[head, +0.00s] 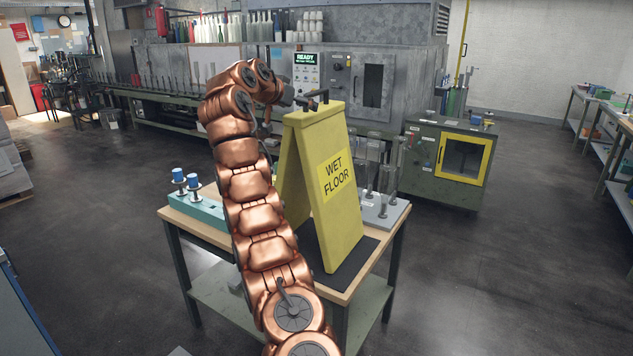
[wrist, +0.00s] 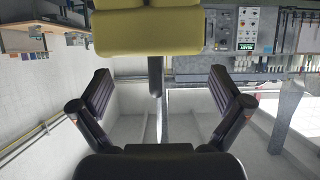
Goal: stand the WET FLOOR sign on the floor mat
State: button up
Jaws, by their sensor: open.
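The yellow WET FLOOR sign (head: 334,180) stands upright as an A-frame on a dark pad (head: 350,264) on the wooden-topped table. A dark handle (head: 318,98) sits on its top. My gripper (head: 304,101) is beside the handle at the sign's top, partly hidden by my arm. In the wrist view my gripper (wrist: 160,98) is open, its two fingers wide apart. The handle (wrist: 155,76) shows between them, below the sign's yellow top (wrist: 148,34).
The table (head: 384,256) also holds a teal block with blue-capped spindles (head: 196,200) at left and a grey spindle plate (head: 382,213) at right. A green cabinet with a yellow-framed window (head: 465,158) stands behind. Dark floor (head: 520,260) is clear at right.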

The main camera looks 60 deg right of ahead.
jog(key=shift+s+d+f+p, duration=0.1)
jog(key=shift+d+p, duration=0.2)
jog(key=shift+d, duration=0.3)
jog(key=shift+p+x, duration=1.85)
jog(key=shift+x, duration=1.2)
jog(key=shift+d, duration=0.25)
jog(key=shift+s, duration=0.1)
jog(key=c, duration=1.9)
jog(key=shift+o, duration=0.2)
